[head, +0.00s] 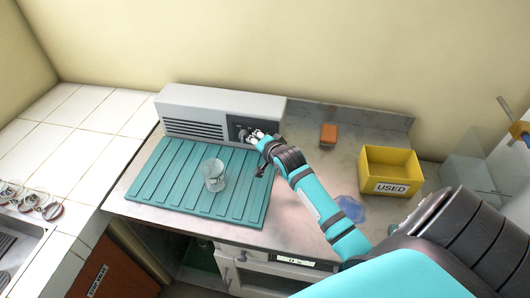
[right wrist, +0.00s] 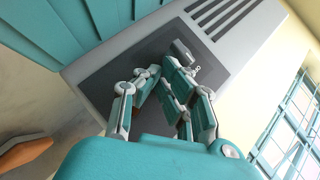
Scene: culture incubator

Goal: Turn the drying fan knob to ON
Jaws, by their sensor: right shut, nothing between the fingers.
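The drying fan (head: 195,103) is a long grey box with dark vent slots, standing at the back of the counter. Its dark control panel (head: 236,121) is at the right end of its front. A small grey knob (right wrist: 183,50) shows on the panel in the right wrist view, just beyond the fingers; which way it points is hard to tell. In the head view my gripper covers the knob area. My right gripper (head: 252,134) is shut and empty, right in front of the panel, its fingers (right wrist: 168,82) close to the knob. Whether they touch it is unclear. My left gripper is out of view.
A teal ribbed drying mat (head: 160,190) with a glass beaker (head: 213,174) lies in front of the fan. An orange block (head: 328,134) and a yellow bin marked USED (head: 388,160) stand to the right. A blue patch (head: 348,208) lies near my forearm.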

